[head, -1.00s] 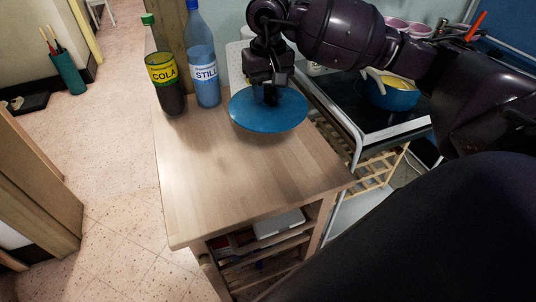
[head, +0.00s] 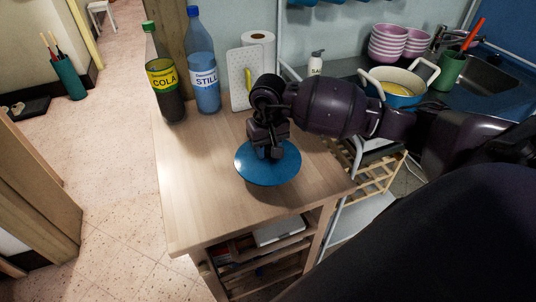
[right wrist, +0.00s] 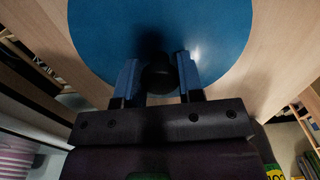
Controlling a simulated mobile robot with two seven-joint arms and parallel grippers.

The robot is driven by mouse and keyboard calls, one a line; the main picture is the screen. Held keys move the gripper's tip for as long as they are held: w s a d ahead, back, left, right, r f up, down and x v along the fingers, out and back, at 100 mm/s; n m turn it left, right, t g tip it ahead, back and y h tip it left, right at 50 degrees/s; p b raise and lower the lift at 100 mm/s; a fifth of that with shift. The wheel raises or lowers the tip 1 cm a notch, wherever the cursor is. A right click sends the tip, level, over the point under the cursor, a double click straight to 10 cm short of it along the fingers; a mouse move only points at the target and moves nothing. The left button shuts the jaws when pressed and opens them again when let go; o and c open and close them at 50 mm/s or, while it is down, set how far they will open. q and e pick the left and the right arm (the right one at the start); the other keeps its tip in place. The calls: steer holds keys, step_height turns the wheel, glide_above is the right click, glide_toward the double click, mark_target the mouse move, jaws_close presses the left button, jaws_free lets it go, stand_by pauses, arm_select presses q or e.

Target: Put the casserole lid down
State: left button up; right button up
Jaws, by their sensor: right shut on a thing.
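The blue round casserole lid (head: 266,175) is over the right part of the wooden table top (head: 205,185), low and about level. I cannot tell whether it touches the wood. My right gripper (head: 268,152) is above the lid, shut on its dark knob. The right wrist view shows the two blue fingers (right wrist: 158,75) on either side of the black knob (right wrist: 158,74), with the lid (right wrist: 160,25) beyond. The blue casserole (head: 395,90) with white handles and yellow contents stands uncovered at the back right. My left gripper is not in view.
A cola bottle (head: 166,85) and a still water bottle (head: 203,70) stand at the table's back left. A white perforated board (head: 240,78) and a paper roll (head: 258,45) are behind the lid. The table's front left is clear.

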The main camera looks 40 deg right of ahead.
step_height(320, 180, down, 3)
steer(key=shift+r, duration=0.1)
